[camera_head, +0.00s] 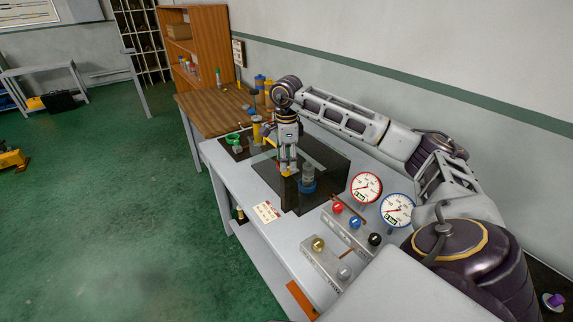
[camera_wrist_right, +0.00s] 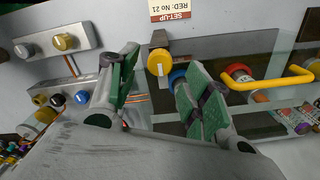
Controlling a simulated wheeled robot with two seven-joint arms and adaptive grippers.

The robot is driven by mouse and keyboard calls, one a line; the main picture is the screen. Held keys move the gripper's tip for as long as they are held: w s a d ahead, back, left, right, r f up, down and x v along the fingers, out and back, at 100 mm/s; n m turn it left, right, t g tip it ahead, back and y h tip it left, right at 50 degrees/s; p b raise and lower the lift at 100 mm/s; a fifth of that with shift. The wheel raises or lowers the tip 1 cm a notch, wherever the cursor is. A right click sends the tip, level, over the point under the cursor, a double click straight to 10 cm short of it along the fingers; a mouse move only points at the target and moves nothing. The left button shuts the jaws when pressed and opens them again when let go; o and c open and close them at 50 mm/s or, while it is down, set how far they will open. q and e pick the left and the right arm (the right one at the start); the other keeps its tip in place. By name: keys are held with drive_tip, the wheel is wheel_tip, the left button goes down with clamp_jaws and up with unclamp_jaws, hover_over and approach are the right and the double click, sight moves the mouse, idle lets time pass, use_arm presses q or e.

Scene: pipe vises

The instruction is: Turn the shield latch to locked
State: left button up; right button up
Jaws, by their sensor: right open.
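The shield latch looks to be the round yellow knob (camera_wrist_right: 158,62) with a pale line across its face, at the edge of the clear shield (camera_wrist_right: 215,45) in the right wrist view. In the head view a small yellow part of it (camera_head: 289,174) shows just below my right gripper (camera_head: 288,166). The gripper points down and is open. In the wrist view its green-padded fingers (camera_wrist_right: 160,68) stand to either side of the yellow knob. I cannot tell whether they touch it. My left gripper is not in view.
A yellow handle (camera_wrist_right: 270,85) and a red-topped fitting (camera_wrist_right: 238,72) lie right of the fingers. Two gauges (camera_head: 366,188) and a panel of knobs (camera_head: 326,262) stand nearer on the bench. A set-up card (camera_head: 267,211) lies at the front edge.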

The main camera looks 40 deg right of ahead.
wheel_tip(320, 180, up, 9)
idle(0.6)
idle(0.7)
